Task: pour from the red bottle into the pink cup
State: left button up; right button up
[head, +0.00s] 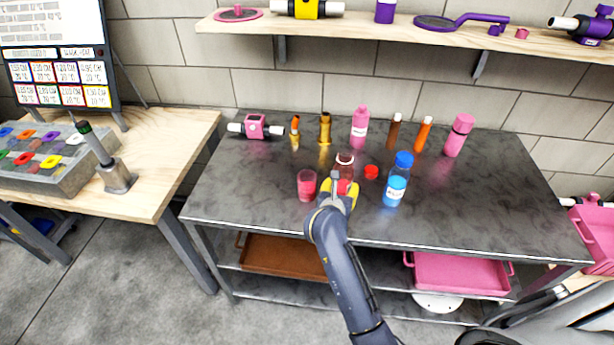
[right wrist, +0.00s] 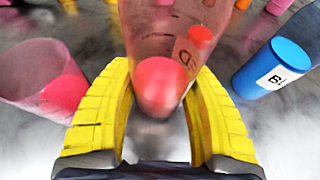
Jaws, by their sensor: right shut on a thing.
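The red bottle (head: 345,162) is clear with red content and has an open, pale-rimmed mouth. It looks about upright at the front middle of the dark table. My right gripper (head: 338,192) is shut on it; in the right wrist view the yellow fingers (right wrist: 160,115) press both sides of the bottle (right wrist: 150,40). Whether its base touches the table is hidden. The pink cup (head: 307,185) stands just left of the bottle, apart from it, and shows pink inside. It also shows at the left of the right wrist view (right wrist: 45,80). My left gripper is not in view.
A red cap (head: 371,172) lies right of the bottle, with a blue bottle (head: 396,182) beyond it. Several bottles and a pink fixture (head: 255,126) line the back. A wooden shelf (head: 390,30) hangs above. The table's left front is clear.

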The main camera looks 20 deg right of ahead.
aim_at(348, 192)
jog(key=shift+d+r, duration=0.1)
jog(key=shift+s+d+r+n+h, duration=0.15)
jog(key=shift+d+n+h, duration=0.1)
jog(key=shift+n+h, duration=0.35)
jog(key=shift+s+d+r+n+h, duration=0.15)
jog(key=shift+d+n+h, duration=0.2)
jog(key=shift+n, duration=0.35)
jog(key=shift+d+n+h, duration=0.15)
jog(key=shift+n+h, duration=0.6)
jog(key=shift+n, duration=0.45)
jog(key=shift+s+d+n+h, duration=0.3)
jog(key=shift+d+n+h, duration=0.2)
jog(key=shift+n, duration=0.2)
jog(key=shift+s+d+r+n+h, duration=0.2)
jog(key=shift+d+r+n+h, duration=0.1)
jog(key=shift+d+r+n, duration=0.25)
jog(key=shift+r, duration=0.15)
jog(key=shift+s+d+n+h, duration=0.2)
jog(key=shift+d+n+h, duration=0.15)
jog(key=shift+n, duration=0.5)
jog(key=shift+s+d+r+n+t+h, duration=0.1)
jog(key=shift+r+n+t+h, duration=0.05)
jog(key=shift+r+n, duration=0.25)
jog(key=shift+d+r+n+t+h, duration=0.15)
jog(key=shift+r+n, duration=0.15)
jog(key=shift+r, duration=0.2)
dwell(1.3)
jog(key=shift+a+r, duration=0.1)
jog(key=shift+r, duration=0.3)
dwell(0.5)
